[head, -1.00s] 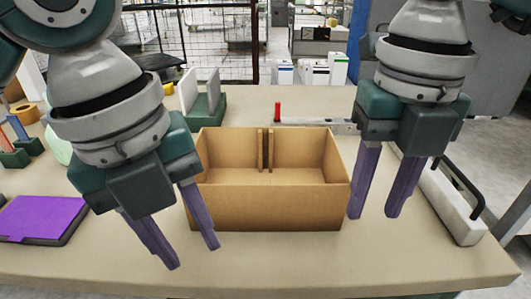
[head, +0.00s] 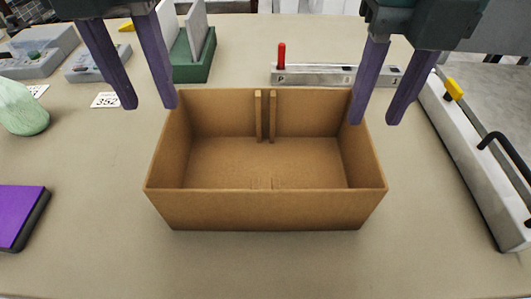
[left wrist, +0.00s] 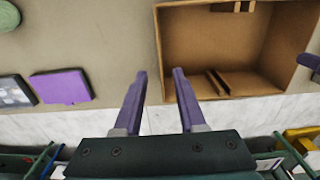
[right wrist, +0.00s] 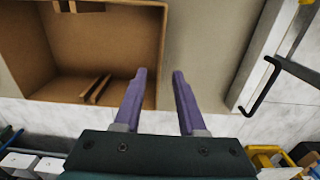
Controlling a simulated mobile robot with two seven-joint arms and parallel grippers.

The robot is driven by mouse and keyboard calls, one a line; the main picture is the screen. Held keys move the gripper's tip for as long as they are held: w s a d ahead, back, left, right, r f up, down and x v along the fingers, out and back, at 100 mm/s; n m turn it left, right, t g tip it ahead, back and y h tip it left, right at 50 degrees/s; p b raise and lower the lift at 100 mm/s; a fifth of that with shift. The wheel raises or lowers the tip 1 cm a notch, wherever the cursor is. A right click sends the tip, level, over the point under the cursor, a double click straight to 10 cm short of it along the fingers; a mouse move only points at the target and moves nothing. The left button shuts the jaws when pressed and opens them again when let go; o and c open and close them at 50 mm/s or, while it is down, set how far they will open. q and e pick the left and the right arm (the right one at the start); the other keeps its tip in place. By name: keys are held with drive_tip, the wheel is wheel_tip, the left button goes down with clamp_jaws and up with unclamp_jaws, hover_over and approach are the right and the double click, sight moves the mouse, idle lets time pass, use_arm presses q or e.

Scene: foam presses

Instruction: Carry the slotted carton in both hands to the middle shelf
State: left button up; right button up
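The slotted carton (head: 265,210) is an open brown box, upright on the bench, with paired ribs inside its back and front walls. My left gripper (head: 150,106) is open and empty near its left wall's far end. In the left wrist view the carton's left wall (left wrist: 158,50) lines up between the fingers. My right gripper (head: 375,122) is open and empty near the right wall. In the right wrist view that wall (right wrist: 161,55) lines up between the fingers. I cannot tell how high the fingertips are above the rim. No shelf shows.
A green holder with upright plates (head: 195,55) and a grey bar with a red peg (head: 310,74) stand behind the carton. A white bar with a black handle (head: 480,160) is at the right.

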use_arm(q)
hover_over(184, 176)
wheel_tip(184, 176, down, 10)
drive_tip(key=shift+w+a+r, duration=0.1)
use_arm(e)
wheel_tip(184, 176, down, 10)
drive_tip(key=shift+r, duration=0.1)
use_arm(q)
clamp_jaws()
use_arm(e)
clamp_jaws()
idle(1.0)
